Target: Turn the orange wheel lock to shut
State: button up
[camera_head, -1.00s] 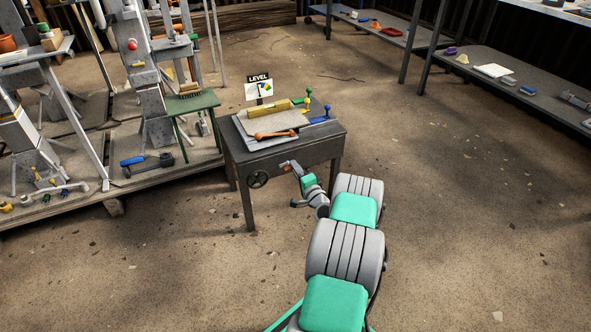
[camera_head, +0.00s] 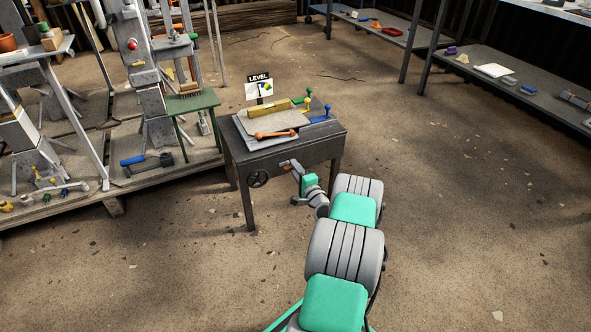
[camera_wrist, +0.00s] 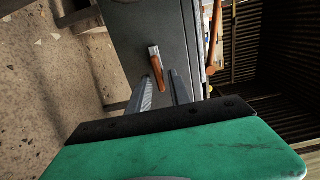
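The orange wheel lock (camera_wrist: 157,70) is a short orange lever with a pale metal end, on the dark front face of the table. In the head view it is a small orange piece (camera_head: 286,167) to the right of the dark handwheel (camera_head: 258,180), partly hidden by my gripper (camera_head: 296,175). In the wrist view my gripper (camera_wrist: 162,90) has its two grey fingers apart. The lever's near end lies in line with the gap between them. I cannot tell whether a finger touches it.
A low wooden platform (camera_head: 110,190) with machinery stands left. Shelves (camera_head: 510,85) stand right. Floor around my arm is clear.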

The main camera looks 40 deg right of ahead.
jog(key=shift+o, duration=0.4)
jog(key=shift+d, duration=0.1)
jog(key=p+v, duration=0.2)
jog(key=v, duration=0.6)
jog(key=shift+p, duration=0.4)
